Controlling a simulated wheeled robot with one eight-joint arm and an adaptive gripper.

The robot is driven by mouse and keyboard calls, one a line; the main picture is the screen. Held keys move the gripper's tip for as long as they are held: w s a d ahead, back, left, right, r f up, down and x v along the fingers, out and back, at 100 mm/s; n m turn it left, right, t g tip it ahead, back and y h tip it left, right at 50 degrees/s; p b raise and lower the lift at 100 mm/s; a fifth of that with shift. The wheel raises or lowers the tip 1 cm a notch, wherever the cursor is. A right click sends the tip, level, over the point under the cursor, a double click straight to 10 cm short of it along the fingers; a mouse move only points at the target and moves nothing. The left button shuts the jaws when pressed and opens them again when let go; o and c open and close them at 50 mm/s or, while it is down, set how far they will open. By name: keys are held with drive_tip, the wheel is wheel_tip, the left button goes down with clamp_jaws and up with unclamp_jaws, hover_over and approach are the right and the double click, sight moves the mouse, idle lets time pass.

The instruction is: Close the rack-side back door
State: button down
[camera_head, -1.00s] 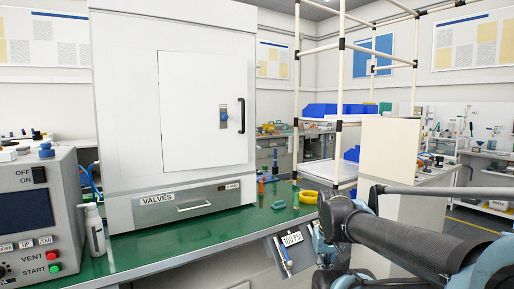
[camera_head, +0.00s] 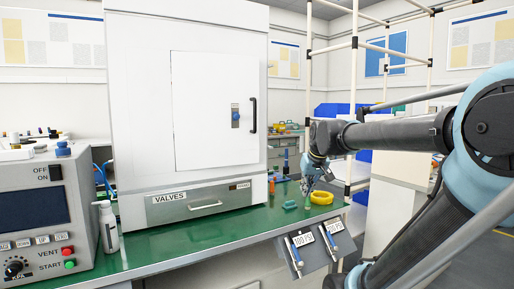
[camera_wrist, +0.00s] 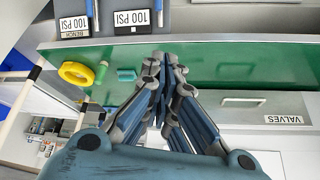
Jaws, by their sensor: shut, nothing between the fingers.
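The white cabinet (camera_head: 135,130) stands on the green bench in the head view. Its front door (camera_head: 205,110), with a blue knob and a black handle (camera_head: 253,115), looks shut. I cannot make out a rack-side back door; the cabinet's back and rack side are hidden from this angle. My gripper (camera_head: 314,188) hangs over the bench, right of the cabinet and near the yellow ring. In the wrist view its fingers (camera_wrist: 165,62) are together and empty, over the bench top beside the VALVES drawer (camera_wrist: 258,105).
A yellow ring (camera_head: 322,198) and a green piece (camera_head: 290,205) lie on the bench (camera_head: 235,228). Two 100 PSI panels (camera_head: 304,240) hang at its front edge. The pipe rack (camera_head: 354,90) stands right, with a cream panel (camera_head: 392,212). A control box (camera_head: 40,215) is left.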

drive_tip(key=w+a+r+n+t+y, duration=0.1)
drive_tip(key=w+a+r, duration=0.75)
drive_tip(key=w, duration=0.25)
drive_tip(key=w+a+r+n+t+y, duration=0.2)
drive_tip(key=w+a+r, duration=0.5)
drive_tip(key=w+r, duration=0.25)
drive_tip(key=shift+w+a+r+x, duration=0.1)
drive_tip(key=shift+w+r+x, duration=0.25)
drive_tip(key=shift+x, duration=1.9)
drive_tip(key=shift+w+a+r+x, duration=0.1)
drive_tip(key=shift+w+r+x, duration=0.15)
drive_tip(key=shift+x, duration=2)
drive_tip(key=shift+w+r+x, duration=0.25)
drive_tip(key=shift+r+x, duration=0.15)
drive_tip(key=shift+x, duration=1.8)
